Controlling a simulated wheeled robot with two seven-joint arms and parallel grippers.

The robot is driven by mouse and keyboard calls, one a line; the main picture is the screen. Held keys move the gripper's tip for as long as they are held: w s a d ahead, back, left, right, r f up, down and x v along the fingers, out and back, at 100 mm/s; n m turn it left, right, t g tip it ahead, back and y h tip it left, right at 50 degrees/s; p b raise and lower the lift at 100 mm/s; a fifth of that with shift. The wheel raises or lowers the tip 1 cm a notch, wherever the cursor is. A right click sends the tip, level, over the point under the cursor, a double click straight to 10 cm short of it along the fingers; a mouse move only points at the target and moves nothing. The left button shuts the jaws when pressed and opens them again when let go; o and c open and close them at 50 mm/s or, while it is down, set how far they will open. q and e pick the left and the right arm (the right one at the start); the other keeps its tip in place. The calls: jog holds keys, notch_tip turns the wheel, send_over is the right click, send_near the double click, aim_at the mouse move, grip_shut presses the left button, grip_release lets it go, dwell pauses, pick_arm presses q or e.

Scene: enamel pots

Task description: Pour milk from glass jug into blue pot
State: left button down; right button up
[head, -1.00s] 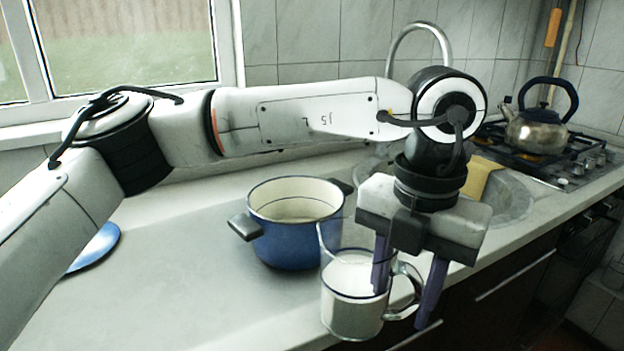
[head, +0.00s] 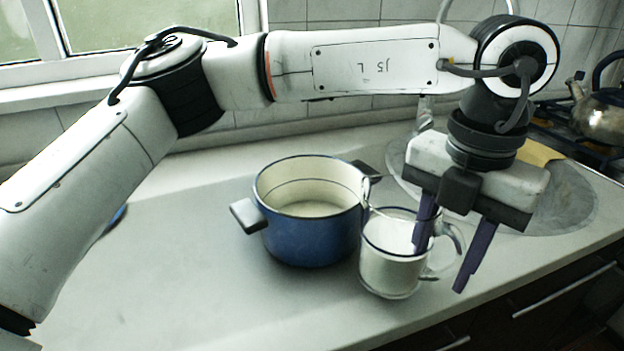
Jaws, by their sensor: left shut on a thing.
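The blue pot (head: 305,238) stands on the counter, with a cream inside, dark rim and two dark side handles. I cannot tell whether the pale area at its bottom is milk. The glass jug (head: 392,268) is at the pot's right front, close to its rim, with white milk inside. It looks nearly upright; I cannot tell whether it touches the pot or the counter. My left gripper (head: 442,268) is shut on the jug's handle at the right, one finger in front of the jug. My right gripper is not in view.
A sink (head: 570,205) with a yellow cloth (head: 538,153) lies behind my left gripper. A metal kettle (head: 603,115) stands on the stove at right. The counter's front edge runs close to the jug.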

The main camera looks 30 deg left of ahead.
aim_at(442, 232)
pick_arm(q)
jog(key=shift+w+a+r+h+p, duration=0.1)
jog(key=shift+a+r+h+p, duration=0.15)
jog(key=shift+r+h, duration=0.45)
jog(key=shift+w+a+r+h+p, duration=0.1)
jog(key=shift+a+r+h+p, duration=0.2)
jog(key=shift+r, duration=0.8)
jog(key=w+a+r+g+h+b, duration=0.1)
jog(key=a+r+g+h+b, duration=0.1)
jog(key=a+r+h, duration=0.3)
notch_tip(442, 232, up, 5)
jog(key=h+b, duration=0.1)
jog(key=h, duration=0.2)
jog(key=shift+w+a+g+b, duration=0.25)
jog(key=shift+a+g+b, duration=0.05)
jog(key=shift+a+b, duration=0.1)
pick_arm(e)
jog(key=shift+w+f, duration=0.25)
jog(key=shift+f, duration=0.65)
pick_arm(q)
jog(key=shift+h, duration=0.3)
jog(key=shift+a+b, duration=0.15)
jog(key=shift+b, duration=0.25)
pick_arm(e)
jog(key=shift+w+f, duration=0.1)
